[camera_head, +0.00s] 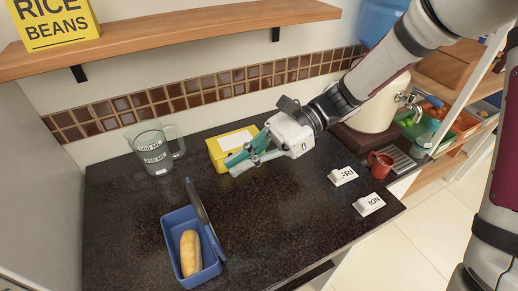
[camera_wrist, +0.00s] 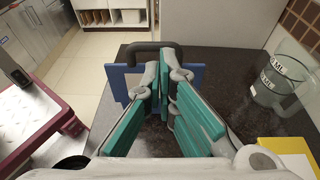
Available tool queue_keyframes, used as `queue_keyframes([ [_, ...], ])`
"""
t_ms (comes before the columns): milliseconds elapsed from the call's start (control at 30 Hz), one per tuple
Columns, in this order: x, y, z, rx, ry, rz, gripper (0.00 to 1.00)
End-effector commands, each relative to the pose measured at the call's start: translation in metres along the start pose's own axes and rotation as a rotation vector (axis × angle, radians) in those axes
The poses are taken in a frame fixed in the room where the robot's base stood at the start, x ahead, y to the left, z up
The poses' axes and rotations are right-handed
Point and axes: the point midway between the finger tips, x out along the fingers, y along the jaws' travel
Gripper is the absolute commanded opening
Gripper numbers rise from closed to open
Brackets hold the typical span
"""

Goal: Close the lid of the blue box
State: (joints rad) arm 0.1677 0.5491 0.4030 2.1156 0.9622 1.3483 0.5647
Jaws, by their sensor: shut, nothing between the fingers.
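The blue box (camera_head: 181,221) stands on the dark counter at the lower left of the head view, open at the top, with a bread loaf (camera_head: 190,253) inside. Its lid (camera_head: 203,215) stands up along the right side, seen nearly edge-on. In the wrist view the blue lid (camera_wrist: 118,83) shows beyond the fingers, with a dark handle (camera_wrist: 140,47) above it. My gripper (camera_head: 240,166) is shut and empty, above the counter to the upper right of the box, apart from the lid. In the wrist view the fingers (camera_wrist: 163,85) partly hide the lid.
A yellow box (camera_head: 220,150) lies just behind my gripper. A glass measuring jug (camera_head: 154,152) stands at the back left. White label blocks (camera_head: 342,176) and a red mug (camera_head: 380,165) are on the right. The counter between the blue box and the labels is clear.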

Motion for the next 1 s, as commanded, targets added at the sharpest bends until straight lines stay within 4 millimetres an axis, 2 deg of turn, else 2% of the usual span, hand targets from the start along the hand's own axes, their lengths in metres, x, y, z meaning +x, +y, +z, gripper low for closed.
queue_keyframes([
  [33, 0.011, 0.002, 0.001, 0.001, -0.002, 0.005, 0.00],
  [200, 0.041, 0.002, 0.001, 0.001, -0.001, 0.004, 0.00],
  [400, 0.061, 0.001, 0.000, 0.001, 0.001, 0.001, 0.00],
  [1000, 0.068, 0.001, 0.001, -0.001, 0.014, 0.000, 0.00],
])
